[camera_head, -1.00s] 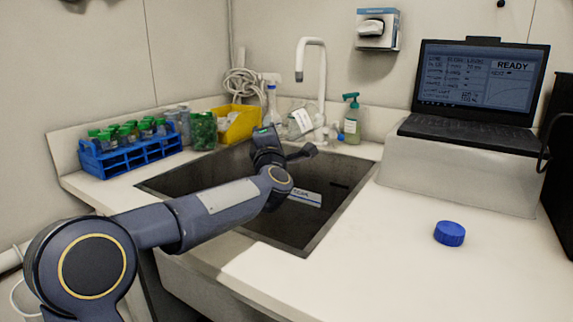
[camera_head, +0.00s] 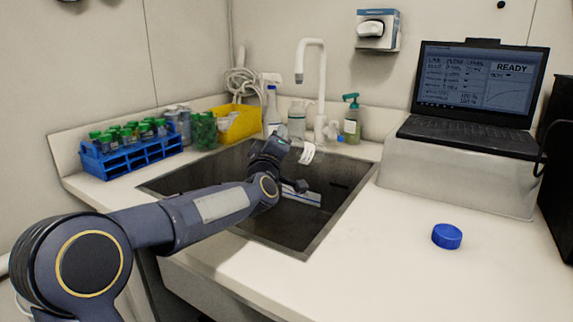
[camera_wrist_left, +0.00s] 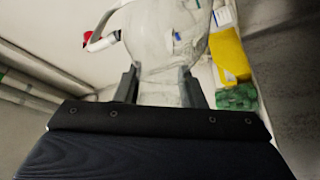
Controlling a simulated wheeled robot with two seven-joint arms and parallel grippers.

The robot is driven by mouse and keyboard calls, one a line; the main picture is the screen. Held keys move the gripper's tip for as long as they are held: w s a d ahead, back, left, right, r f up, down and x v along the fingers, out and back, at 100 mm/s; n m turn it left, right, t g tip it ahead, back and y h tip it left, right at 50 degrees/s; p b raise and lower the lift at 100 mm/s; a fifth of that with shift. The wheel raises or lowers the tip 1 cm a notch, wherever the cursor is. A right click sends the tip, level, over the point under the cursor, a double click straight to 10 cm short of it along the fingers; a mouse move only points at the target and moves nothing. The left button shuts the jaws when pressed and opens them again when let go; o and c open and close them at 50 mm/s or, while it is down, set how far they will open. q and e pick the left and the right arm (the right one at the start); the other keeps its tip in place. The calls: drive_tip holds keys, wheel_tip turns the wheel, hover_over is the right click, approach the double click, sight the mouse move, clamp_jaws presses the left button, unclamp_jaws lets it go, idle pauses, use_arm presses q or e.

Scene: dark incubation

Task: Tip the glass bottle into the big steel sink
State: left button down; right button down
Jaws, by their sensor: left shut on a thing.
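The clear glass bottle shows in the left wrist view (camera_wrist_left: 165,45) between the two fingers of my left gripper (camera_wrist_left: 158,90). In the head view, the white label of the glass bottle (camera_head: 307,153) shows beside my left gripper (camera_head: 284,160), over the big steel sink (camera_head: 312,240). The bottle looks tilted over the basin. Its clear body is hard to make out, and I cannot tell whether liquid is leaving it. My right gripper is not in view.
A white tap (camera_head: 321,85) stands behind the sink, near a green-pump bottle (camera_head: 351,120). A blue tube rack (camera_head: 130,157) and a yellow bin (camera_head: 238,124) stand left. A laptop (camera_head: 475,95) and a blue cap (camera_head: 447,236) are right.

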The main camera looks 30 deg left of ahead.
use_arm(q)
drive_tip(key=shift+r+m+h, duration=0.15)
drive_tip(key=shift+m+h, duration=0.25)
drive_tip(key=shift+m, duration=0.6)
drive_tip(key=shift+m+p, duration=0.3)
drive_tip(key=shift+m, duration=0.1)
drive_tip(key=shift+f, duration=0.25)
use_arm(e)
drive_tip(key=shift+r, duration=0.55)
